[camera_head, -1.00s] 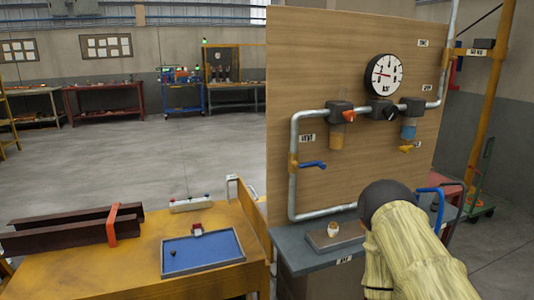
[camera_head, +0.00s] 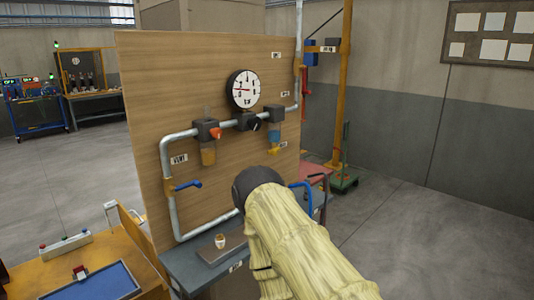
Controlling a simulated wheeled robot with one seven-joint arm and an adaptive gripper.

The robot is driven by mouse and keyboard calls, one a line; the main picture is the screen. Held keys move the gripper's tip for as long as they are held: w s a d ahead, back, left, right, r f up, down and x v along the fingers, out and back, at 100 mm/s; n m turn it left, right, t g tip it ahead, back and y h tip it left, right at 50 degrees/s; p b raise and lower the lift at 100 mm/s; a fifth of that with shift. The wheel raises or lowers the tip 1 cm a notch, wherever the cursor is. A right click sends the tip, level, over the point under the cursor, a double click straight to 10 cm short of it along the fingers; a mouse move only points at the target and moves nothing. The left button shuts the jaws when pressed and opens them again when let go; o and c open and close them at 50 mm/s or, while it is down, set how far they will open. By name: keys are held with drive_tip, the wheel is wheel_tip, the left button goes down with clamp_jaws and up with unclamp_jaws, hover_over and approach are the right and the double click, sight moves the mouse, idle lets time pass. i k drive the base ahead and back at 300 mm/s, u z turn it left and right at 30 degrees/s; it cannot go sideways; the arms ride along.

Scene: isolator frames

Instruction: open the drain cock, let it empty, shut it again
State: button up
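The upright wooden panel (camera_head: 150,95) carries a bent grey pipe (camera_head: 173,215). A small yellow lever (camera_head: 272,152) sits at the foot of the right-hand bowl (camera_head: 274,136), which shows blue at its lower part. It looks like the drain cock, but its exact angle is too small to tell. The left bowl (camera_head: 208,156) looks amber, with an orange knob (camera_head: 215,133) above it. A blue lever (camera_head: 188,185) beside the VENT label points right. My arm, in a pale yellow sleeve with a dark rounded end, rises in front of the panel's lower right. My gripper does not show.
A round gauge (camera_head: 244,89) and a black knob (camera_head: 254,124) are on the panel. A small cup (camera_head: 220,241) stands on a plate on the grey bench (camera_head: 185,270). A blue tray (camera_head: 105,284) lies at lower left. Open floor (camera_head: 430,240) lies to the right.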

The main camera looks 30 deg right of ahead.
sight(273, 152)
drive_tip(key=u, duration=1.65)
drive_tip(key=k, duration=0.8)
drive_tip(key=z, duration=1.7)
drive_tip(key=i, duration=0.45)
drive_tip(key=u, duration=0.05)
